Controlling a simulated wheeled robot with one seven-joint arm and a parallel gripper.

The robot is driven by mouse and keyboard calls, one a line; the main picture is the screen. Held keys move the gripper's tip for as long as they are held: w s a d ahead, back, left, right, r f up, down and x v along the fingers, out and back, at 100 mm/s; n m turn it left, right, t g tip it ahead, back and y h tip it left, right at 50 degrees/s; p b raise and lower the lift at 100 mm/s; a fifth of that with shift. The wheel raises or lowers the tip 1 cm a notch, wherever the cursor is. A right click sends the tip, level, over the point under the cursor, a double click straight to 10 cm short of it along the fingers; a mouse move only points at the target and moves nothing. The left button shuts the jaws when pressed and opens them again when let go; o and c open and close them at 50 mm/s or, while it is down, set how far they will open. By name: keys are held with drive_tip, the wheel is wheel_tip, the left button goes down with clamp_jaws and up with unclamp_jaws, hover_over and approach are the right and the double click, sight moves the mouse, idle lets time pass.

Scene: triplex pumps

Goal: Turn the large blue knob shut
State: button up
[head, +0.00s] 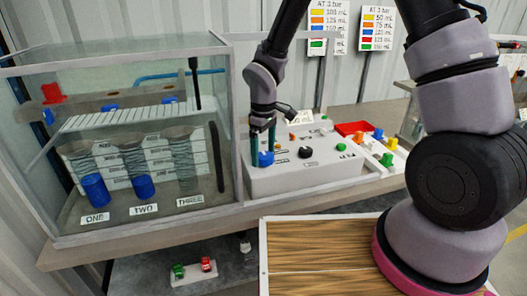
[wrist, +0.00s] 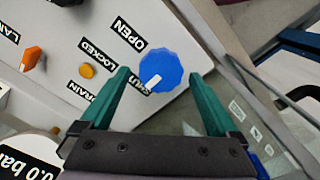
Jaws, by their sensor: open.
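The large blue knob (head: 266,159) stands on the top of a white control box (head: 300,178), near its left end. In the wrist view the knob (wrist: 160,68) has a white mark at its lower left edge, beside a label that seems to read SHUT and is partly hidden by a finger. An OPEN label (wrist: 127,38) is at its upper left. My gripper (head: 263,152) points down over the knob. Its green fingers are open in the wrist view (wrist: 158,77), one on each side of the knob, with gaps showing. I cannot tell whether the fingertips reach knob height.
A clear tank (head: 130,130) with blue cylinders stands left of the box. A black knob (head: 305,152) and a green knob (head: 341,147) are farther right on the box. An orange knob (wrist: 31,58) shows in the wrist view. Colored knobs and a red block (head: 351,128) lie right.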

sight(264, 155)
wheel_tip(264, 155, up, 11)
idle(0.5)
drive_tip(key=shift+f, duration=0.1)
drive_tip(key=d+r+m+t, duration=0.2)
drive_tip(key=d+r+m, duration=0.2)
drive_tip(key=d+r, duration=0.35)
drive_tip(key=s+d+r+m+t+y, duration=0.2)
drive_tip(key=s+d+r+m+t, duration=0.3)
drive_tip(key=s+d+r+m, duration=0.6)
drive_tip(key=s+d+r, duration=0.1)
drive_tip(key=d+r, duration=0.3)
drive_tip(key=shift+s+d+r, duration=0.3)
drive_tip(key=shift+d, duration=0.1)
